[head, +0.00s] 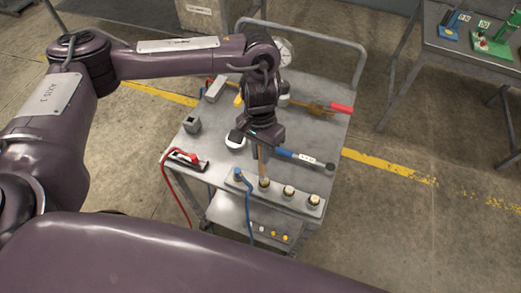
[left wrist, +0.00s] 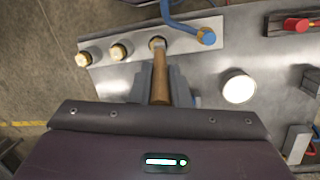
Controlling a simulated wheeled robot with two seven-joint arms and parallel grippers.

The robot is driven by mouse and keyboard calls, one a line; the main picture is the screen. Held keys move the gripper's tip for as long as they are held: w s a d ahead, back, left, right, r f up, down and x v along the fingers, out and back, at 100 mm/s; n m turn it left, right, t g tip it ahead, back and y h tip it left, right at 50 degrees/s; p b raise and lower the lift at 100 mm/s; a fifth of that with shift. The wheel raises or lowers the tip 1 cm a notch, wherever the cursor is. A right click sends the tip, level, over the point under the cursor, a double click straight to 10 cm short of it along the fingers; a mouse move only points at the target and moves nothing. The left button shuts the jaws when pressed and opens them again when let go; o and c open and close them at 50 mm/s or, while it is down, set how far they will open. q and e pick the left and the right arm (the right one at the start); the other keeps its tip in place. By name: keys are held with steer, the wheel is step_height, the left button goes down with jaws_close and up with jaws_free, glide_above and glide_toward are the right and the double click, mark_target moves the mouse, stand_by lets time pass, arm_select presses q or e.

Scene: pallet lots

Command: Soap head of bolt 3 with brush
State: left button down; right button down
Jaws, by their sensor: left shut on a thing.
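A metal block (head: 250,190) on the cart's front edge carries a row of brass-coloured bolt heads: one at the right end (head: 314,199), one beside it (head: 288,190) and one nearer the blue connector (head: 264,183). No bolt numbers are readable. My left gripper (head: 261,151) is shut on the brush, whose wooden handle (left wrist: 160,80) points down at the bolt nearest the blue connector (left wrist: 157,43). The brush tip is at or just above that head; contact cannot be told. A white round pot (left wrist: 238,88) stands beside the gripper. My right gripper is not in view.
The blue connector (head: 238,172) with its hose stands at the block's left end. A blue-handled wrench (head: 300,157), a red-handled tool (head: 340,108) and a red-cabled device (head: 186,160) lie on the cart top (head: 215,118). A side table (head: 470,46) stands far right.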

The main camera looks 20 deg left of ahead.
arm_select(q)
steer(key=shift+d, duration=0.35)
steer(key=shift+s, duration=0.1)
steer(key=shift+d+p, duration=0.2)
steer(key=shift+p, duration=0.35)
steer(key=shift+d, duration=0.15)
steer(key=shift+a+r+p, duration=0.2)
steer(key=shift+a+p, duration=0.1)
steer(key=shift+p, duration=0.2)
steer(key=shift+a+f, duration=0.1)
steer(key=shift+a, duration=0.05)
